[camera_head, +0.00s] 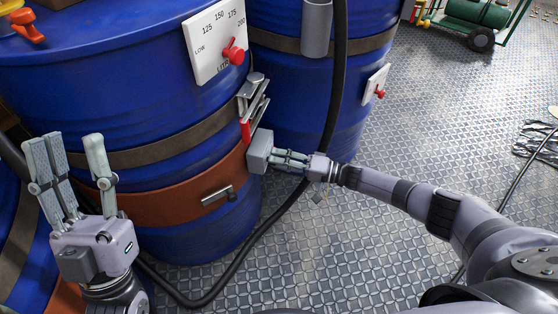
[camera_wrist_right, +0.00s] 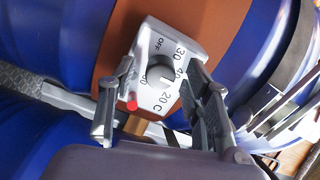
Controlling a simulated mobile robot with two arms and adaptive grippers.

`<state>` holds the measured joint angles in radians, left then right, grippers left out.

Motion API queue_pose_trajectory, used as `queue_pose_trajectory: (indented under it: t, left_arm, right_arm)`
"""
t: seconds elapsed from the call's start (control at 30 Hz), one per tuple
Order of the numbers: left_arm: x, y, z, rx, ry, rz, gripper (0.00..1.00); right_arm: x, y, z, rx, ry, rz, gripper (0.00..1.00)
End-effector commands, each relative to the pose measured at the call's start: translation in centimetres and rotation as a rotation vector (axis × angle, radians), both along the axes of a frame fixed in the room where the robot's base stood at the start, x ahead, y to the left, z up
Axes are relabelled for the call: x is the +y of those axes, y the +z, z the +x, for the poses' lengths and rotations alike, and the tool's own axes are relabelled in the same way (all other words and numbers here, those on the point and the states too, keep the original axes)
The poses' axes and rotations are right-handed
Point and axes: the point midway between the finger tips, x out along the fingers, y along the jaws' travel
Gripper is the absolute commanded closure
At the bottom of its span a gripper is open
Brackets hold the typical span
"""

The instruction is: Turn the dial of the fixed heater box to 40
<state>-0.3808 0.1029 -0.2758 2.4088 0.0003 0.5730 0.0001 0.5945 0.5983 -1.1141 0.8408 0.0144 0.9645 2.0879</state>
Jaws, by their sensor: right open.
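The heater box (camera_head: 259,152) is a small grey box fixed to the orange band of the front blue drum. Other numbers are partly hidden by fingers, and I cannot tell the exact setting. My right gripper (camera_head: 275,158) is at the box, its open fingers on either side of the dial; contact is unclear. My left gripper (camera_head: 72,150) is open and empty, fingers up, before the drum at the left.
A white gauge plate (camera_head: 207,55) with a red pointer is on the front drum (camera_head: 100,85). A red-handled latch (camera_head: 247,128) sits above the heater box. A dark hose (camera_head: 262,232) runs along the floor. The metal floor (camera_head: 400,130) at right is mostly clear.

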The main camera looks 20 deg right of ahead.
Motion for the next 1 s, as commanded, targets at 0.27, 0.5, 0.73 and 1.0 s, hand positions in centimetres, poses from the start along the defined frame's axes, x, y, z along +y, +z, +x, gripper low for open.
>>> queue_pose_trajectory:
  t: [0.27,0.5,0.73,1.0]
  left_arm:
    - [0.0,0.1,0.0,-0.001,0.000,0.000,0.60]
    - [0.0,0.1,0.0,-0.001,0.000,0.000,0.60]
    - [0.0,0.1,0.0,-0.002,0.000,-0.001,0.60]
    - [0.0,0.1,0.0,-0.002,0.000,-0.001,0.60]
  right_arm:
    - [-4.5,-0.1,-2.8,0.002,-0.002,-0.004,0.55]
    - [-8.3,-0.1,-5.2,0.002,-0.002,-0.002,0.55]
    - [-9.8,-0.1,-6.1,0.001,-0.001,0.000,0.55]
    - [-9.9,0.0,-6.2,0.000,-0.001,-0.001,0.55]
